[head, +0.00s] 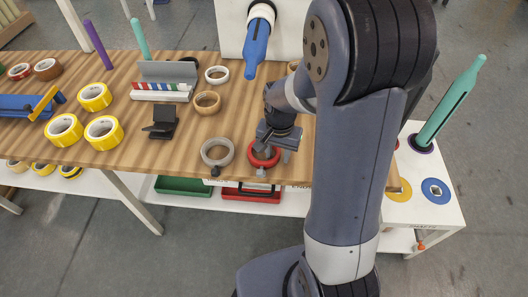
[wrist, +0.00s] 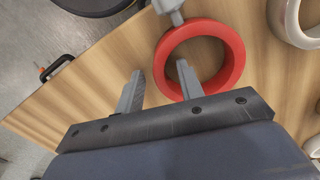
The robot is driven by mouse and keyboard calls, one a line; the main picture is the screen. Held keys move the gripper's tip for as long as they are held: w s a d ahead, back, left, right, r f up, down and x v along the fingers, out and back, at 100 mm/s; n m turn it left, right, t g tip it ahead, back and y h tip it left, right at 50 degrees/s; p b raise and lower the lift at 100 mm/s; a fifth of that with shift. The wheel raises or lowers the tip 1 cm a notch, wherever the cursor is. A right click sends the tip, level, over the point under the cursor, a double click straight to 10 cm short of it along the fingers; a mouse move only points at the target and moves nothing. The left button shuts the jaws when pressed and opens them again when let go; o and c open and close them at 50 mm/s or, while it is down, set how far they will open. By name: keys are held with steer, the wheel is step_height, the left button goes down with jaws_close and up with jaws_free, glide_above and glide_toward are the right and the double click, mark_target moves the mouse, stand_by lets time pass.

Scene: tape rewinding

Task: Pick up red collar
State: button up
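The red collar (head: 264,155) is a red ring lying flat near the front edge of the wooden table (head: 190,120). A grey fitting sticks out from its front side. In the wrist view the red collar (wrist: 236,48) is at the upper centre. My gripper (wrist: 159,80) is open, its two grey fingers apart. The right finger overlaps the ring's opening and the left finger lies outside the rim, so the rim's near-left part is between them. I cannot tell how far down the fingertips reach. In the head view my gripper (head: 279,150) is over the ring and partly covers it.
A grey ring (head: 217,153) lies just left of the red collar. A tan ring (head: 207,102), a black holder (head: 163,123) and several yellow tape rolls (head: 104,132) stand farther left. The table's front edge is close to the collar. A red bin (head: 252,194) is below.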

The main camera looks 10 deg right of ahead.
steer(key=shift+c, duration=0.2)
jaws_close()
stand_by(0.3)
